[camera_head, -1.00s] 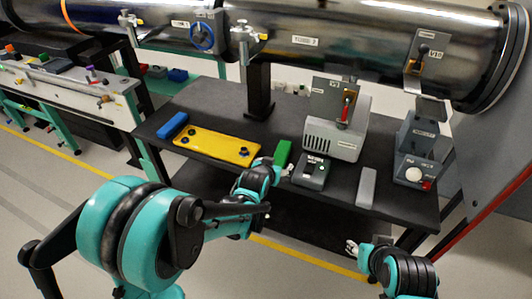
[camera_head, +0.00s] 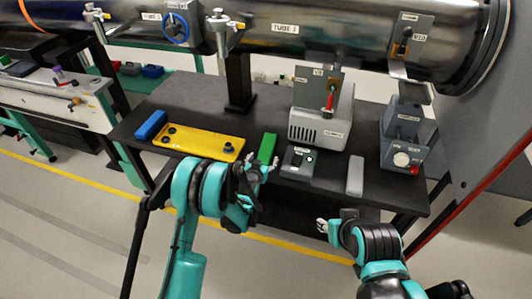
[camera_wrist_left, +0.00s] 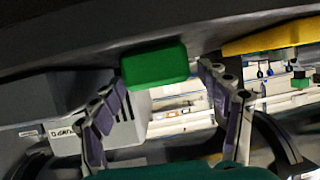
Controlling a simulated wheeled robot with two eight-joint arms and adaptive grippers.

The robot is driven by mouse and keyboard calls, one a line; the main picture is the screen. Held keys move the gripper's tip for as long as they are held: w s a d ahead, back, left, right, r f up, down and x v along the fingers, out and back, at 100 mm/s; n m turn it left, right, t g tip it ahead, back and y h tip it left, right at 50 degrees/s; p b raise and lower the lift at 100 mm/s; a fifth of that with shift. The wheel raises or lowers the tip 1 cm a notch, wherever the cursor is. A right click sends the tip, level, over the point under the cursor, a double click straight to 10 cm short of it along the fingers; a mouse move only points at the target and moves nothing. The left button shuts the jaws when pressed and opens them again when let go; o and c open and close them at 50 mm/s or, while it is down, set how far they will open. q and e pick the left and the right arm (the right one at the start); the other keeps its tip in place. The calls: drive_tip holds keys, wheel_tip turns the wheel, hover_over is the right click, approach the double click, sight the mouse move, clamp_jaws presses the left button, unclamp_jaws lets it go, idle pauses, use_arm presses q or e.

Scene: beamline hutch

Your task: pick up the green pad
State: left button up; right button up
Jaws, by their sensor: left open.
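The green pad (camera_head: 267,147) is a small green block on the black table, just right of the yellow plate in the head view. In the left wrist view the green pad (camera_wrist_left: 155,66) lies ahead, between the two spread fingers. My left gripper (camera_head: 262,172) is at the table's front edge, just in front of the pad; it also shows in the left wrist view (camera_wrist_left: 165,115). It is open and empty, and I see no contact with the pad. My right gripper (camera_head: 322,225) is low, in front of the table; its finger state is too small to tell.
The yellow plate (camera_head: 200,143) and a blue block (camera_head: 151,125) lie left of the pad. A small dark box (camera_head: 298,163), a grey block (camera_head: 355,175) and a grey pump-like unit (camera_head: 318,130) stand right. Large steel tubes (camera_head: 300,30) run above the table.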

sight(264, 156)
use_arm(q)
drive_tip(key=x, duration=0.3)
drive_tip(key=shift+f+b, duration=0.15)
drive_tip(key=shift+b, duration=0.25)
drive_tip(key=c, duration=1.6)
